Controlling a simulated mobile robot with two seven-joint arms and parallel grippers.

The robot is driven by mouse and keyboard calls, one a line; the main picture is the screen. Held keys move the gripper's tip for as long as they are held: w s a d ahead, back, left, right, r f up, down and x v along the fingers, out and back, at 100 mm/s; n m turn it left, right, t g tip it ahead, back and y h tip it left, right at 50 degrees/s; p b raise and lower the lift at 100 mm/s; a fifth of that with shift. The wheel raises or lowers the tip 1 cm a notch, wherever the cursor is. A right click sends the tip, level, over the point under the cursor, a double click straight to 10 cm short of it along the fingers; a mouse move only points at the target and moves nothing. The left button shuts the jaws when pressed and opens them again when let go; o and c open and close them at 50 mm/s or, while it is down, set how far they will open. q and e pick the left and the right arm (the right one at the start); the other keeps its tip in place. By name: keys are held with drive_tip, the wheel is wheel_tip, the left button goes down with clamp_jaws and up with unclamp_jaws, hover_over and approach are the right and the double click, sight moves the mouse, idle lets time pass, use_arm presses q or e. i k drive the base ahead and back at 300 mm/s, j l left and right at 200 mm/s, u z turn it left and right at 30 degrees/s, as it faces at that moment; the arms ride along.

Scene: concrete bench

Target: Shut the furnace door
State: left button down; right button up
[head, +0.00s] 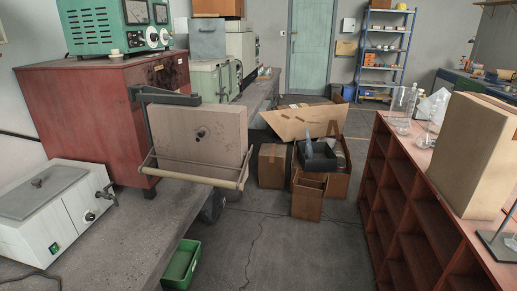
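The furnace (85,125) is a large dark red box on the concrete bench at the left. Its door (185,130) is a thick beige slab with a small dark knob or fitting in its face. The door stands open, swung out from the furnace's right side on a dark metal bracket arm (168,97). A pale bar handle (195,178) on side arms runs across the lower front of the door. The door hides part of the furnace front, and I cannot see into the chamber. Neither of my grippers shows in the head view.
A white lab device (55,215) sits on the bench, left of the door. A green meter unit (115,25) stands on the furnace. A green bin (182,262) is on the floor below. Cardboard boxes (272,165) and a red shelf unit (425,200) flank open floor at the right.

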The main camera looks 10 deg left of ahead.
sight(173, 117)
drive_tip(key=i+j+z, duration=0.25)
drive_tip(key=i, duration=0.2)
drive_tip(key=i+j+z, duration=0.25)
drive_tip(key=i, duration=0.2)
drive_tip(key=l, duration=0.1)
